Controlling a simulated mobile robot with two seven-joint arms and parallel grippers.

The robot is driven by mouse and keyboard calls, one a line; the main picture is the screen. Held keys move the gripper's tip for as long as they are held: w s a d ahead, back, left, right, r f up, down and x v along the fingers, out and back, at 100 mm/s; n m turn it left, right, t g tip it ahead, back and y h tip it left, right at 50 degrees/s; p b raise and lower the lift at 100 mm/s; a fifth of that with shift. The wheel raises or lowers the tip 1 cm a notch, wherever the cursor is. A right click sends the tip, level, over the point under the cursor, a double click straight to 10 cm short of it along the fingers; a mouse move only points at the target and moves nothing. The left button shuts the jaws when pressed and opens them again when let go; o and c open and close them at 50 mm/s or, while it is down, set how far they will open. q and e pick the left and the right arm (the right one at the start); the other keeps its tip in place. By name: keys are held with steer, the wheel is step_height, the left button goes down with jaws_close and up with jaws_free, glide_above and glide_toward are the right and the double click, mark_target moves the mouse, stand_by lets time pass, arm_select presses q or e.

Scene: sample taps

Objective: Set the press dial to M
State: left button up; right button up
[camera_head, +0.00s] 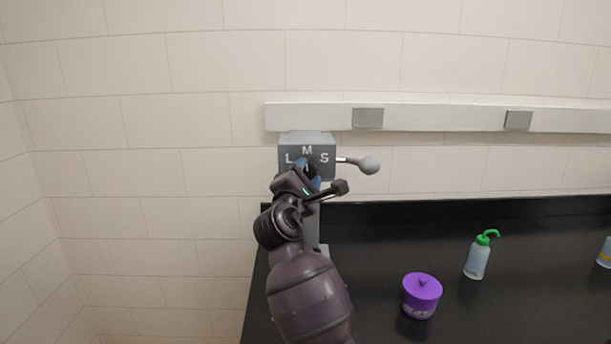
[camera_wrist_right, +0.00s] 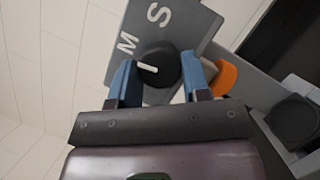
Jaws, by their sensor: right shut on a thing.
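My right gripper (camera_head: 312,176) is at the press front, covering most of the dial in the head view. Its blue fingers (camera_wrist_right: 158,84) are shut on the dial, one on each side. My left gripper is out of view.
An orange part (camera_wrist_right: 225,78) shows beside the right finger. A purple lidded jar (camera_head: 421,296) and a green-topped bottle (camera_head: 478,258) stand on the black bench (camera_head: 550,280), well right of my arm.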

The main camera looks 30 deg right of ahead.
steer(key=shift+m, duration=0.7)
steer(key=o, duration=0.9)
steer(key=b+v, duration=0.1)
steer(key=v, duration=0.4)
steer(key=b+v, duration=0.1)
steer(key=v, duration=0.4)
steer(key=shift+s+a+r, duration=0.1)
steer(key=shift+s+a, duration=0.15)
steer(key=shift+a, duration=0.1)
